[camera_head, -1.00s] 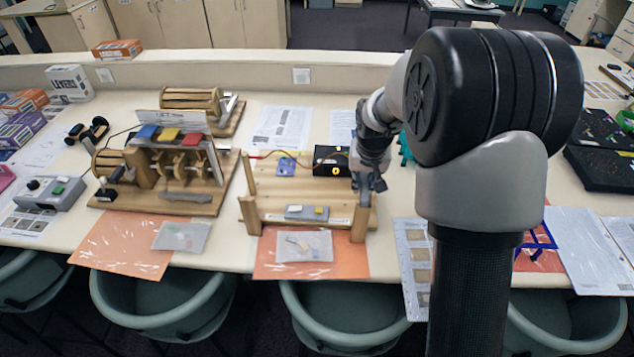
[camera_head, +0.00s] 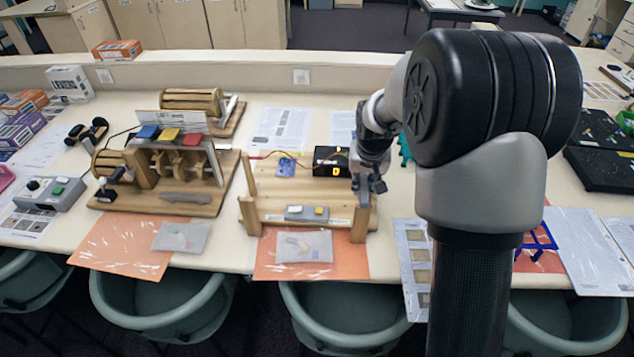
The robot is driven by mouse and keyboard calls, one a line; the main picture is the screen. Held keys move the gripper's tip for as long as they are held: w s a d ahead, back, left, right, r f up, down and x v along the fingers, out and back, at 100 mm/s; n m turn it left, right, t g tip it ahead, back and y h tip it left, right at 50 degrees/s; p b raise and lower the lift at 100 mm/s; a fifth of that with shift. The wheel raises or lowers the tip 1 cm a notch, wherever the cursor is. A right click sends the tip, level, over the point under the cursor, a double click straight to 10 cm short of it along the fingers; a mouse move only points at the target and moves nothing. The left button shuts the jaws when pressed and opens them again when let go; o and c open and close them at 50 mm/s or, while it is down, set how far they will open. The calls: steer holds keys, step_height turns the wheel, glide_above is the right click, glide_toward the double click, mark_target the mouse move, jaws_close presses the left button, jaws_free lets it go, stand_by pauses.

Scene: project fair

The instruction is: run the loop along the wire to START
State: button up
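The wire-loop game is a wooden base (camera_head: 285,203) with an upright post at its left end (camera_head: 250,213) and another at its right front (camera_head: 359,224). A black box (camera_head: 328,160) with yellow marks and a blue circuit board (camera_head: 287,167) sit at its back. A thin reddish wire curves near the board. My gripper (camera_head: 368,190) is at the right end of the base, just above the right post. The loop and the bent wire are too small to make out there, and I cannot tell what the fingers hold.
A wooden machine with coloured blocks (camera_head: 170,165) stands to the left. A plastic bag (camera_head: 304,246) lies on an orange sheet in front. My own arm covers the table to the right.

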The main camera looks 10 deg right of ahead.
steer(key=o, duration=0.5)
steer(key=shift+o, duration=0.6)
steer(key=shift+r, duration=0.1)
steer(key=shift+r+p, duration=2.9)
steer(key=shift+r, duration=1)
